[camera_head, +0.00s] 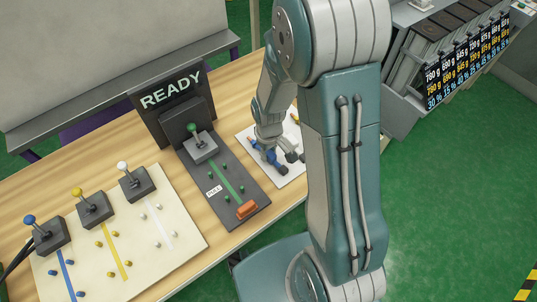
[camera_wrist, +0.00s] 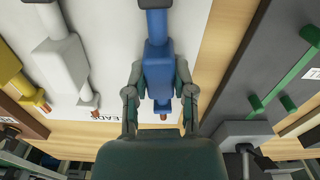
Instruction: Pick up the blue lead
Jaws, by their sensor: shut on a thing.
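The blue lead (camera_wrist: 158,70) lies in the middle of the wrist view, over a white sheet (camera_wrist: 105,20) marked "LEADS". My gripper (camera_wrist: 160,100) has one finger on each side of its blue body and is shut on it. In the head view my gripper (camera_head: 276,156) is low at the white sheet (camera_head: 291,178), with blue of the lead (camera_head: 256,145) showing beside it. A white lead (camera_wrist: 65,65) and a yellow lead (camera_wrist: 18,85) lie to the left in the wrist view. I cannot tell whether the blue lead still touches the sheet.
A dark panel (camera_head: 253,190) with a green-knobbed lever and a "READY" sign (camera_head: 172,92) stands left of my gripper. A cream board (camera_head: 190,235) with blue, yellow and white levers is farther left. A rack of dark boxes (camera_head: 440,50) stands at the upper right.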

